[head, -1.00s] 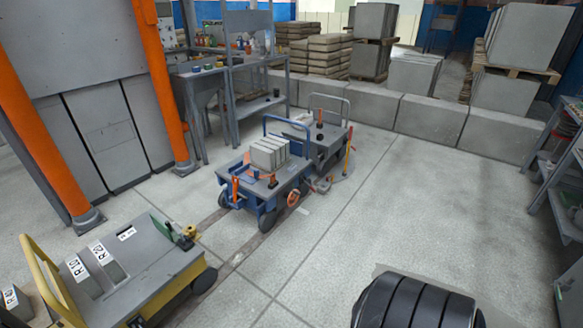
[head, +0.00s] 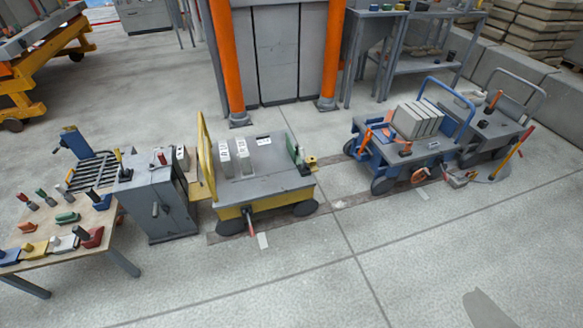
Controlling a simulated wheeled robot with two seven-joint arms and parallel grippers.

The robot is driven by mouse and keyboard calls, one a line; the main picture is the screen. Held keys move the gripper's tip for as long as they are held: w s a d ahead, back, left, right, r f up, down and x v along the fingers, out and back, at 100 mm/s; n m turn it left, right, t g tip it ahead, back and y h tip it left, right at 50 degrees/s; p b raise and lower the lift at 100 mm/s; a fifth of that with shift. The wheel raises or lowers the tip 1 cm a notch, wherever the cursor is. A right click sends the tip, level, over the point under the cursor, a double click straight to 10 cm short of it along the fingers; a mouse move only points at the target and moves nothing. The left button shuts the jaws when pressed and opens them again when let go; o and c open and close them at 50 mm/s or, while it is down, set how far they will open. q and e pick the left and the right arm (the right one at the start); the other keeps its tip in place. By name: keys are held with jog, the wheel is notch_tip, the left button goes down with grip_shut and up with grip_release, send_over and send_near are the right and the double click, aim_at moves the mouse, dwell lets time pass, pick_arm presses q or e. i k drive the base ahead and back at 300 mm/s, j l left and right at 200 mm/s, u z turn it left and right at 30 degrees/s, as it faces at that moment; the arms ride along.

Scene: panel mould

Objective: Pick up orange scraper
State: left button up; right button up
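No orange scraper can be made out for certain at this distance. One is a low orange-red piece (head: 27,227) on the work table at the far left, among several coloured tools. Another is an upright orange piece (head: 366,138) at the near left end of the blue cart (head: 425,150). Which of these, if any, is a scraper is too small to tell. Neither of my grippers is in view.
The work table (head: 75,245) stands left, beside a grey cabinet (head: 157,205). A yellow-framed cart (head: 265,185) with white-labelled blocks stands in the middle. A grey cart (head: 490,130) is at the right. Orange posts (head: 228,60) rise behind. The floor in front is clear.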

aim_at(27, 227)
jog(key=u, duration=2.2)
jog(key=z, duration=0.95)
jog(key=i+j+z, duration=0.15)
jog(key=j+z, duration=0.25)
jog(key=j, duration=0.15)
jog(key=i+j+z, duration=0.1)
jog(key=j+z, duration=0.3)
jog(key=j, duration=0.15)
jog(key=j+z, duration=0.35)
jog(key=j, duration=0.2)
jog(key=k+j+z, duration=0.1)
jog(key=j+z, duration=0.3)
jog(key=j, duration=0.15)
